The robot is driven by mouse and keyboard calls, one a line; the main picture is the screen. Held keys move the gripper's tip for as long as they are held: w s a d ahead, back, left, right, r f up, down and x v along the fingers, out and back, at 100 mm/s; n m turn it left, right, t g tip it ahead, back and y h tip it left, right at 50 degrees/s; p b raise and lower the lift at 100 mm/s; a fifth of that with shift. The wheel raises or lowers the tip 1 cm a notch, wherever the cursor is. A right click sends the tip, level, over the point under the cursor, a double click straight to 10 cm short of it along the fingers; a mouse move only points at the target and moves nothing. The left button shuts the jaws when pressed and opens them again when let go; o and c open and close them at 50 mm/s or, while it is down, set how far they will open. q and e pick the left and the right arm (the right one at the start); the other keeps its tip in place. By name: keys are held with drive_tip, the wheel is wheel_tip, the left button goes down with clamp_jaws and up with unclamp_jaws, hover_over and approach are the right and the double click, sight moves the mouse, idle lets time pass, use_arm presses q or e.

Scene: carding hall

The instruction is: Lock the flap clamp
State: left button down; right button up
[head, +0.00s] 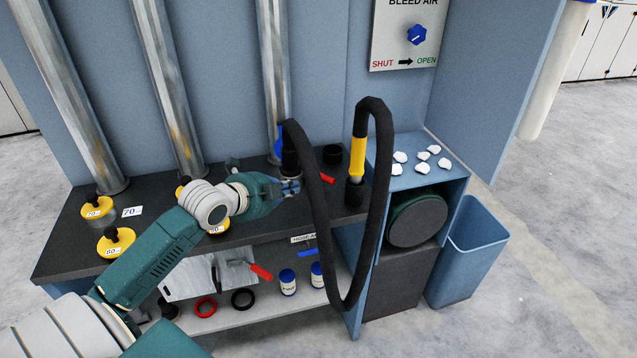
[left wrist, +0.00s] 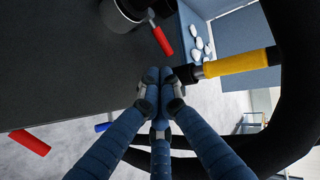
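My left gripper (head: 294,187) is over the front edge of the dark bench, left of the black hose. In the left wrist view its blue fingers (left wrist: 160,78) meet at the tips, with nothing visible between them. A red lever handle (head: 327,178) lies on the bench just beyond and right of the gripper; it also shows in the left wrist view (left wrist: 162,41), apart from the fingers. I cannot tell which lever is the flap clamp's. My right gripper is not in view.
The black hose (head: 322,240) loops down in front of the bench, with a yellow grip (head: 358,156) at its right. A blue lever (head: 308,252) is below the bench edge. Jars and rings stand on the lower shelf (head: 230,316). A blue bin (head: 470,250) is at right.

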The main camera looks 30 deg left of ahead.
use_arm(q)
drive_tip(key=p, duration=0.1)
approach(324, 178)
drive_tip(key=x, duration=0.2)
drive_tip(key=p+x, duration=0.1)
drive_tip(key=x, duration=0.1)
drive_tip(key=f+x, duration=0.1)
drive_tip(key=x, duration=0.2)
drive_tip(key=shift+s+p, duration=0.3)
drive_tip(key=shift+p, duration=0.05)
drive_tip(key=shift+f, duration=0.1)
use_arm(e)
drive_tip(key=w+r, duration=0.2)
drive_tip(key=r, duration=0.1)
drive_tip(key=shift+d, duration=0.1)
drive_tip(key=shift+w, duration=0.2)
use_arm(q)
drive_tip(key=shift+d, duration=0.15)
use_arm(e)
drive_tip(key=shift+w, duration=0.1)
